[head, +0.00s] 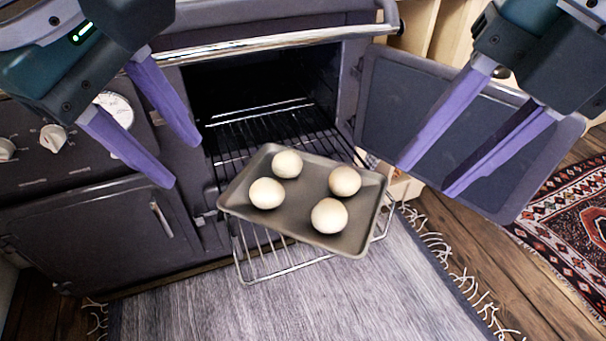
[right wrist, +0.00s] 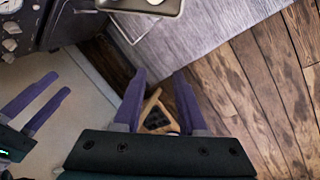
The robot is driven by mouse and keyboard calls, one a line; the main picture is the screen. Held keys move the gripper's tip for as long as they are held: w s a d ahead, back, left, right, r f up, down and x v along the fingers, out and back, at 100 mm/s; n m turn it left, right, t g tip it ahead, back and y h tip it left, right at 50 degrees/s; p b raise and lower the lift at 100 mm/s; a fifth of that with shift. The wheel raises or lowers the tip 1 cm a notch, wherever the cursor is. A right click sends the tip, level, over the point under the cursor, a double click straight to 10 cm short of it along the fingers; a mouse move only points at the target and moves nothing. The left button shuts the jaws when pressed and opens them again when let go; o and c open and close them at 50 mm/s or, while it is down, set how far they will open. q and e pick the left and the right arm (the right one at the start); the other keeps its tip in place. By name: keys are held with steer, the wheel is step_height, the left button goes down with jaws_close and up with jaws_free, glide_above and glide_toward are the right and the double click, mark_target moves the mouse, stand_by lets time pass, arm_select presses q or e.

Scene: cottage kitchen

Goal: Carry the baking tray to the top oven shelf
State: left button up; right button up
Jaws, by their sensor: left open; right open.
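The baking tray (head: 290,226) is a grey-brown rectangular tray holding several pale round dough balls (head: 328,215). It sits askew on a wire oven shelf (head: 262,274) that is pulled out in front of the open oven (head: 255,85). A corner of the tray also shows at the top of the right wrist view (right wrist: 150,7). My left gripper (head: 182,163) is open and empty, above and left of the tray. My right gripper (head: 427,179) is open and empty, to the right of the tray, in front of the oven door. Neither gripper touches the tray.
The oven door (head: 405,110) stands swung open to the right. A metal rail (head: 270,42) crosses the oven front above the opening. A lower cabinet door (head: 100,240) is shut at left. A grey rug (head: 300,310) and wooden floor (head: 455,235) lie below.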

steer(key=v, duration=1.2)
steer(key=shift+r+p, duration=0.35)
steer(key=shift+r, duration=0.05)
steer(key=shift+s, duration=0.1)
